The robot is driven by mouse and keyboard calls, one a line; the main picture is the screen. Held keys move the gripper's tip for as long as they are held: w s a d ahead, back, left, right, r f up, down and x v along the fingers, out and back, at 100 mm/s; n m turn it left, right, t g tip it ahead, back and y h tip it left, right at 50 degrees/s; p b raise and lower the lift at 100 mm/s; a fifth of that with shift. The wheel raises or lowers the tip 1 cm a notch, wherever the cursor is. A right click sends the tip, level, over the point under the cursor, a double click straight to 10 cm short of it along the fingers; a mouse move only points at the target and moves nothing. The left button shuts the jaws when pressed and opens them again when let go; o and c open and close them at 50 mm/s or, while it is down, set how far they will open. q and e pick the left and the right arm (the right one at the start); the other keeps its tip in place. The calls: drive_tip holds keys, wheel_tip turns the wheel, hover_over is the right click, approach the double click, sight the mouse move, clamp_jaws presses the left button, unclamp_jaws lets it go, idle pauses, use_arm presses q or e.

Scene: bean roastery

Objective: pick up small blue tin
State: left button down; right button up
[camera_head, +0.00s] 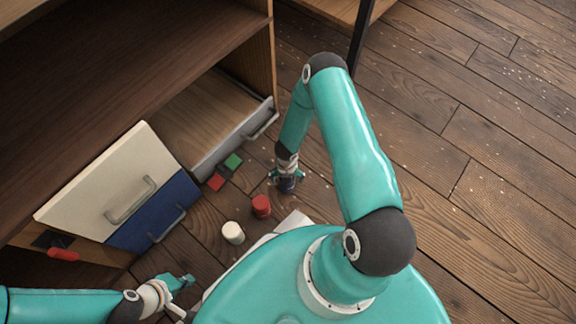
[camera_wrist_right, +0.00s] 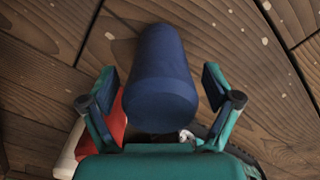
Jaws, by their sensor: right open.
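The small blue tin (camera_wrist_right: 158,70) stands out in the right wrist view, between the two fingers of my right gripper (camera_wrist_right: 160,108). The fingers are open, with a visible gap on each side of the tin. In the head view the tin (camera_head: 287,186) is a dark blue spot on the wooden floor, mostly hidden under my right gripper (camera_head: 288,176), which points down over it. My left gripper (camera_head: 184,296) is at the lower left of the head view, fingers apart and empty, away from the tin.
A red tin (camera_head: 261,206) and a white tin (camera_head: 233,233) stand on the floor close by. Red and green squares (camera_head: 232,162) lie near the open drawer (camera_head: 235,140). A cream panel (camera_head: 115,180) and a blue panel (camera_head: 160,212), both with handles, front the cabinet. The floor at right is clear.

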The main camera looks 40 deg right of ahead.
drive_tip(key=shift+f, duration=0.2)
drive_tip(key=c, duration=1.5)
drive_tip(key=shift+o, duration=0.2)
drive_tip(key=shift+r, duration=0.1)
